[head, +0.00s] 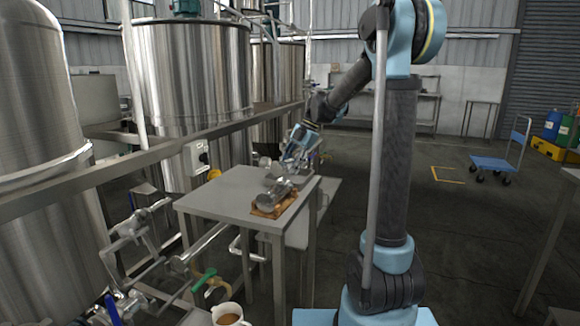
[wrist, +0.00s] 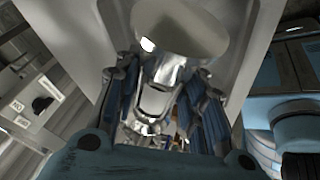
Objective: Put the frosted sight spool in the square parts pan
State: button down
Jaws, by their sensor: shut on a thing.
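My gripper (head: 287,166) is over the back of the grey table, pointing down. In the wrist view my gripper (wrist: 162,85) has its two blue-and-grey fingers closed on a shiny metal piece with a broad, dull grey round end, which I take to be the frosted sight spool (wrist: 180,30). Its lower part is partly hidden by the fingers and wrist.
A metal cylindrical part (head: 273,196) lies on a brown board (head: 262,213) at the table's front right. The table's left side (head: 213,197) is bare. A metal rail runs behind.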

jog(key=shift+f, duration=0.4)
jog(key=c, duration=1)
grip_release()
jog(key=shift+c, duration=0.2)
jog(key=shift+r, duration=0.1)
jog(key=shift+r, duration=0.2)
jog(key=v, duration=1.2)
jog(key=shift+r, duration=0.3)
jog(key=s+d+f+m+t+h, duration=0.1)
jog(key=s+d+f+m, duration=0.4)
jog(key=s+f+m, duration=0.3)
jog(key=s+d+f+m+t+h, duration=0.1)
jog(key=s+d+f+m, duration=0.4)
jog(key=s, duration=0.9)
jog(key=s+d+f+m+t+h, duration=0.1)
jog(key=s+d+f+m+h, duration=0.2)
jog(key=s+f+m, duration=0.9)
jog(key=d+m, duration=0.3)
jog(key=shift+t, duration=0.3)
